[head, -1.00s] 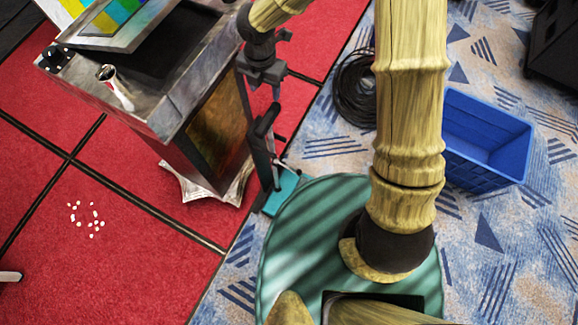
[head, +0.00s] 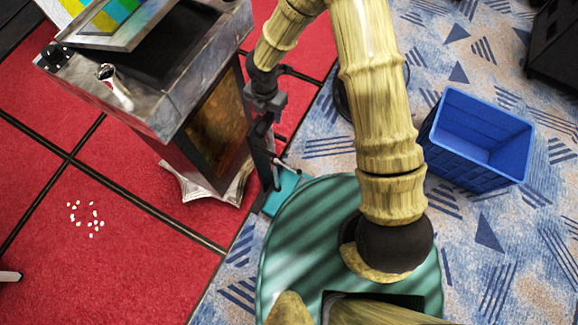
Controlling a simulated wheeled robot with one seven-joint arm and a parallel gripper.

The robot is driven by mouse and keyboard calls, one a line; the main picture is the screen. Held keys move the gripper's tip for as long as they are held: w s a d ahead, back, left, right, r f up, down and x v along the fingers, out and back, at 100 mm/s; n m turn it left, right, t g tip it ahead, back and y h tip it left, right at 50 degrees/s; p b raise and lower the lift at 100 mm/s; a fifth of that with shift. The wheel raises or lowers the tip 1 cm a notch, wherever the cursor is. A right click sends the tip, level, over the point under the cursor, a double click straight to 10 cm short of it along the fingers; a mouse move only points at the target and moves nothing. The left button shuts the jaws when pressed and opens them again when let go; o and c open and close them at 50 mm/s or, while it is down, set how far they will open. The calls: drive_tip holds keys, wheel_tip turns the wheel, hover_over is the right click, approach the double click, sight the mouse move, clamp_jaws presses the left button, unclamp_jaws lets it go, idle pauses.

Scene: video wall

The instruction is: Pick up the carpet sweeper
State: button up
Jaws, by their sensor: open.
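The carpet sweeper (head: 285,191) stands upright on the floor, with a teal head and a dark handle. It is between the grey cabinet and my green base, close to both. My gripper (head: 264,112) is open at the upper part of the dark handle and covers some of it. I cannot tell whether the handle is between the fingers or just behind them.
The grey cabinet (head: 185,100) stands close on the left, with a can (head: 115,88) on top. White bits (head: 88,217) lie on the red carpet (head: 120,260). A blue crate (head: 476,150) is at right. Coiled black cable (head: 343,98) lies partly behind my arm.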

drive_tip(key=shift+s+f, duration=0.2)
drive_tip(key=shift+f, duration=0.35)
wheel_tip(320, 180, down, 4)
drive_tip(key=shift+s+f, duration=0.1)
drive_tip(key=shift+s, duration=0.05)
idle(0.3)
clamp_jaws()
